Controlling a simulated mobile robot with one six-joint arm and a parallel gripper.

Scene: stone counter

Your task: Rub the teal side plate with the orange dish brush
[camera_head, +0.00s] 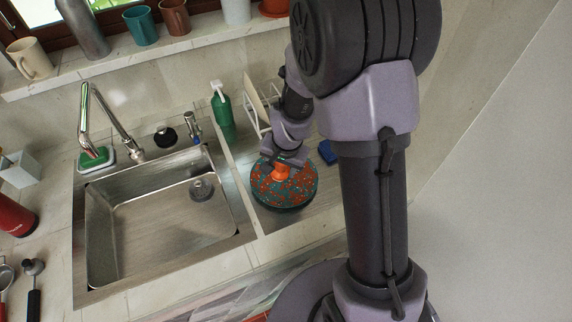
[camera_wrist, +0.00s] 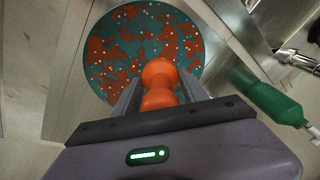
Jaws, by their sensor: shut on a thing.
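The teal side plate (camera_head: 262,192) lies on the drainboard to the right of the sink, with orange-brown patches and pale specks over its face. My gripper (camera_head: 284,164) is above the plate's far part and is shut on the orange dish brush (camera_head: 281,174). In the wrist view the brush's orange handle (camera_wrist: 158,76) stands between the two fingers of my gripper (camera_wrist: 158,95), over the near part of the plate (camera_wrist: 120,48). The brush's bristles are hidden, so I cannot tell whether they touch the plate.
A green soap bottle (camera_head: 222,112) and a rack (camera_head: 255,103) stand behind the plate. A blue sponge (camera_head: 327,152) lies to its right. The steel sink (camera_head: 150,235) with its faucet (camera_head: 108,118) is to the left. Mugs line the sill above.

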